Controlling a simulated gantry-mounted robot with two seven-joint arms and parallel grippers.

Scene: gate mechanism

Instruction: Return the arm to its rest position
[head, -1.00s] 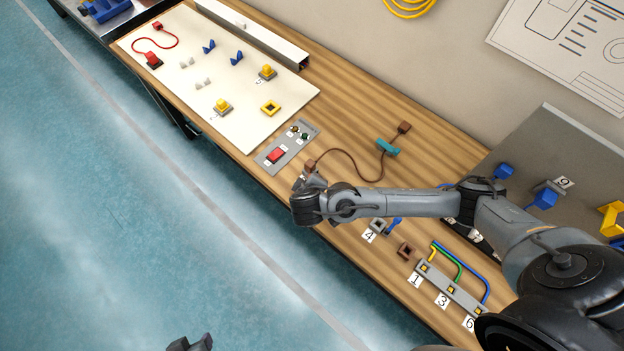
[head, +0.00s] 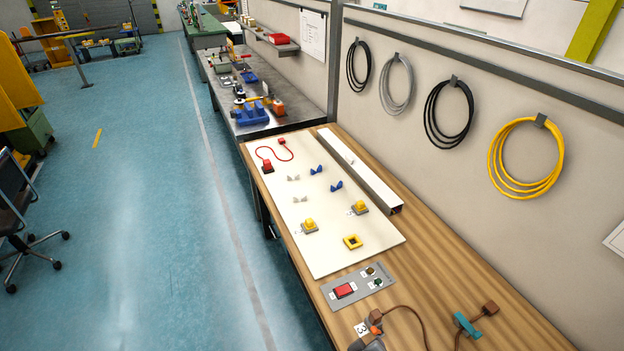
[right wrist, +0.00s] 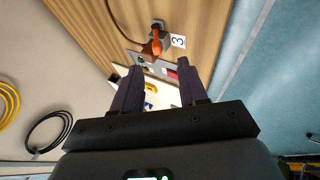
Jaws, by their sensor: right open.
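My right gripper (right wrist: 159,66) shows in the right wrist view with its two dark fingers spread apart and nothing between them. Beyond the fingertips, apart from them, is a brown plug (right wrist: 147,49) on a cable, beside an orange piece (right wrist: 157,40) and a grey fixture (right wrist: 157,25) with a label 3 (right wrist: 178,41). In the head view the brown plug (head: 377,315), the orange piece (head: 375,330) and the label 3 (head: 361,328) show at the bottom edge. Neither gripper can be made out in the head view.
The wooden bench (head: 470,275) carries a white board (head: 320,258) with several small parts, a grey panel (head: 346,301) with a red switch, and a teal clip (head: 466,324) on the brown cable. Coiled cables hang on the wall.

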